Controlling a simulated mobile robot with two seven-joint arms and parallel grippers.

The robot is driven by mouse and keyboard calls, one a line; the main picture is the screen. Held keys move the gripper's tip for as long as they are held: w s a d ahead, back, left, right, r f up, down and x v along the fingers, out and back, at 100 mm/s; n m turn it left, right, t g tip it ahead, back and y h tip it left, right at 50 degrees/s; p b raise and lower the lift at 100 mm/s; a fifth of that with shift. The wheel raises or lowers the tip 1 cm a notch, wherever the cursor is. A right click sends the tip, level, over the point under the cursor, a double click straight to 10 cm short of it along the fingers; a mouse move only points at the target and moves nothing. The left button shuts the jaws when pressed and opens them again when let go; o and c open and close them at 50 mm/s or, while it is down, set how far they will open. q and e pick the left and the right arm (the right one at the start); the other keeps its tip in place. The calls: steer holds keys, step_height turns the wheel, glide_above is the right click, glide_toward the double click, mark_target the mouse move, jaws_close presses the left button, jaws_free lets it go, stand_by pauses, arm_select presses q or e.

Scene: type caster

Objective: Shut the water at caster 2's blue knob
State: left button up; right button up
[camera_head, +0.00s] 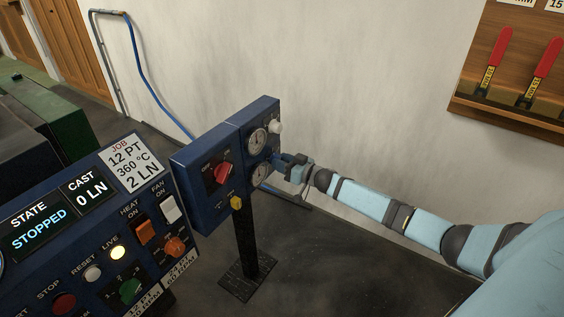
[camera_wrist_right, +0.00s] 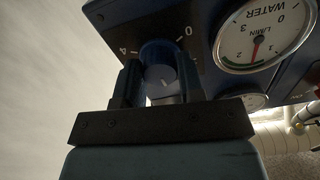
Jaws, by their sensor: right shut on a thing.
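In the right wrist view, the blue knob (camera_wrist_right: 158,60) sits on a dark plate marked 0 and 4. A pale tick shows low on the knob. My right gripper (camera_wrist_right: 157,85) has one finger on each side and is shut on it. The round WATER gauge (camera_wrist_right: 262,35) beside it appears upside down, its red needle between 1 and 2. In the head view my right gripper (camera_head: 288,168) is at the right side of the dark blue gauge box (camera_head: 240,113), mostly hiding the knob. My left gripper is out of view.
The box stands on a black post (camera_head: 246,240) and carries a red knob (camera_head: 222,173), a white knob (camera_head: 275,127) and two gauges. The control panel (camera_head: 97,222) at left reads STOPPED. A wooden board (camera_head: 490,90) with red-handled tools hangs at right.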

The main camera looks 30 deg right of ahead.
arm_select(q)
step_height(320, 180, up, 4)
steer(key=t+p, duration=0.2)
steer(key=p, duration=0.1)
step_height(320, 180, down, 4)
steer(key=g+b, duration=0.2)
steer(key=b, duration=0.1)
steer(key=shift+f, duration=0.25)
arm_select(e)
steer(key=n, duration=2.3)
steer(key=shift+d, duration=0.1)
steer(key=shift+n, duration=0.3)
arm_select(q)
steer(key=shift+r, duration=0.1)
arm_select(e)
steer(key=o, duration=0.9)
